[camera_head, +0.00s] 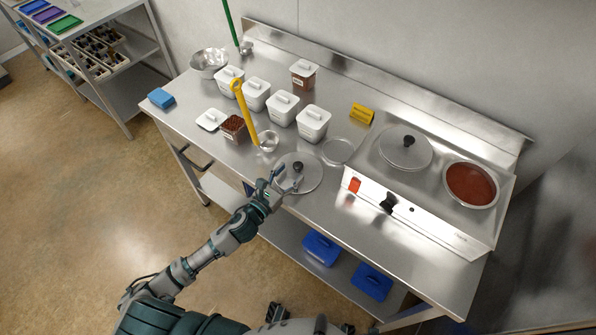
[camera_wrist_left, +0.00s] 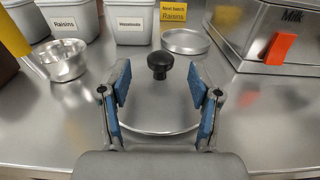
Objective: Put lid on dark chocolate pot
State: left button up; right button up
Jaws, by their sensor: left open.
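A round steel lid (camera_head: 311,175) with a black knob lies flat on the counter; it also shows in the left wrist view (camera_wrist_left: 158,112). My left gripper (camera_head: 286,180) is open over the lid's near side. In the left wrist view its blue-padded fingers (camera_wrist_left: 160,88) stand left and right, with the black knob (camera_wrist_left: 160,65) beyond and between them, not gripped. An open pot of reddish-brown chocolate (camera_head: 470,185) sits at the right of the warmer. The warmer's other pot is covered by a lid (camera_head: 405,154). My right gripper is not clearly visible.
Several white lidded tubs (camera_head: 283,109) stand behind the lid. A steel scoop bowl (camera_wrist_left: 62,60) with a yellow handle (camera_head: 244,110) is to its left. A shallow dish (camera_head: 337,151) and the warmer's front panel (camera_head: 420,215) with an orange switch (camera_wrist_left: 280,47) are to its right.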

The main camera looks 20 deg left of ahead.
aim_at(295, 168)
pick_arm(q)
jog(key=x, duration=0.3)
jog(key=shift+w+d, duration=0.1)
jog(key=shift+w, duration=0.2)
jog(key=shift+s, duration=0.1)
grip_shut()
jog(key=shift+r, duration=0.15)
